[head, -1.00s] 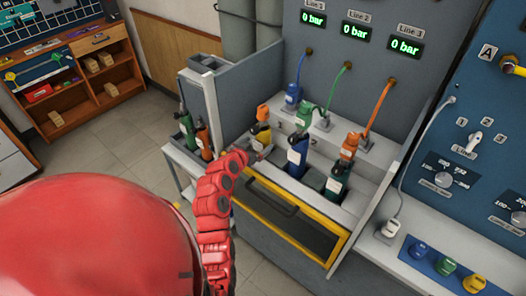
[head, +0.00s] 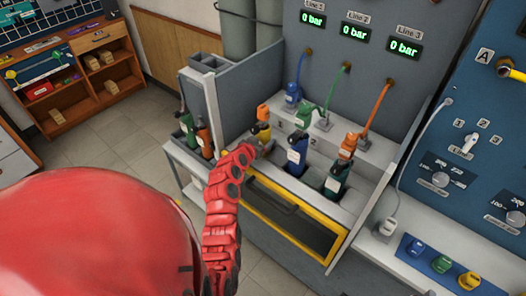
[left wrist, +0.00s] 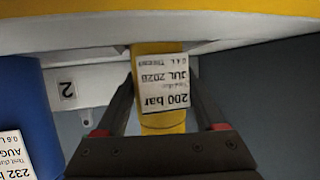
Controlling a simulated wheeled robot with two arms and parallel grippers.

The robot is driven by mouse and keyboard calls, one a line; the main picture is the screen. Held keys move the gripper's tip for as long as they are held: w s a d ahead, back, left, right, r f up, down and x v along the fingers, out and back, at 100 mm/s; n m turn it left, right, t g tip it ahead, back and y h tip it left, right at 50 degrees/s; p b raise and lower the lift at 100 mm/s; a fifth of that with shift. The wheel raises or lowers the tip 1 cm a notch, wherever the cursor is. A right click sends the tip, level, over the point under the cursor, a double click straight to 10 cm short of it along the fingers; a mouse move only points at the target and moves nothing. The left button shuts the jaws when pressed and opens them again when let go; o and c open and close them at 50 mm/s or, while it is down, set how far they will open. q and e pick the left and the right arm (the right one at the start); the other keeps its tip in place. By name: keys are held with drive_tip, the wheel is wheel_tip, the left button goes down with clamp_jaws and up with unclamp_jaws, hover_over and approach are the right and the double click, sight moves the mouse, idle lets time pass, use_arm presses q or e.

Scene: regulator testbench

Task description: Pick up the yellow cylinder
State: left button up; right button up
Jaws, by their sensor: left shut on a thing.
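The yellow cylinder (head: 262,132) stands upright with an orange top in the leftmost place of the test bench in the head view. My left gripper (head: 266,147) reaches it from the front, and my red arm covers part of the area below. In the left wrist view, the yellow cylinder (left wrist: 160,122) fills the space between the two fingers of my left gripper (left wrist: 158,92). Its white label reads 200 bar. The gripper is shut on the cylinder's body. The cylinder's base is hidden in the head view. My right gripper is not in view.
A blue cylinder (head: 297,150) and a dark green one (head: 335,180) stand to the right in the bench. A yellow-framed front panel (head: 293,222) lies below. A side rack (head: 196,140) holds more cylinders at left. Coloured hoses (head: 375,103) hang behind.

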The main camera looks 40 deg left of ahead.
sight(263, 107)
use_arm(q)
clamp_jaws()
drive_tip(key=shift+r, duration=0.1)
drive_tip(key=shift+w+r, duration=0.1)
drive_tip(key=shift+r, duration=0.4)
wheel_tip(263, 107, up, 17)
drive_tip(key=b, duration=0.2)
drive_tip(key=shift+b, duration=0.35)
